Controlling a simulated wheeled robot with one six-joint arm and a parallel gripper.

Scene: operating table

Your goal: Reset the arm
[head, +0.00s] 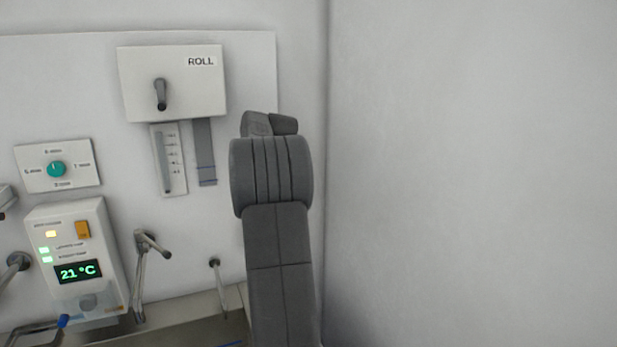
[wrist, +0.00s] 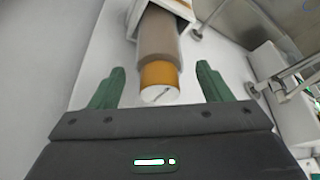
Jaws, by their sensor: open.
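My gripper (wrist: 160,84) shows in the wrist view with its two green fingers spread wide apart and nothing held. A thick cylinder (wrist: 158,42) with a grey-brown body, an orange band (wrist: 159,74) and a white end face (wrist: 161,95) with a dark line on it shows between the fingers in the picture. Gaps show on both sides of it; I cannot tell how far beyond the fingertips it lies. My gripper cannot be made out in the head view. A tall dark grey segmented form (head: 277,235) stands there; I cannot tell whether it is part of me.
A white wall panel holds a ROLL box (head: 200,90) with a small lever, a scale strip (head: 169,160) and a teal dial (head: 56,169). A lit unit (head: 75,260) reads 21 °C. Metal levers (head: 140,270) stick out beside it. The right side shows bare wall.

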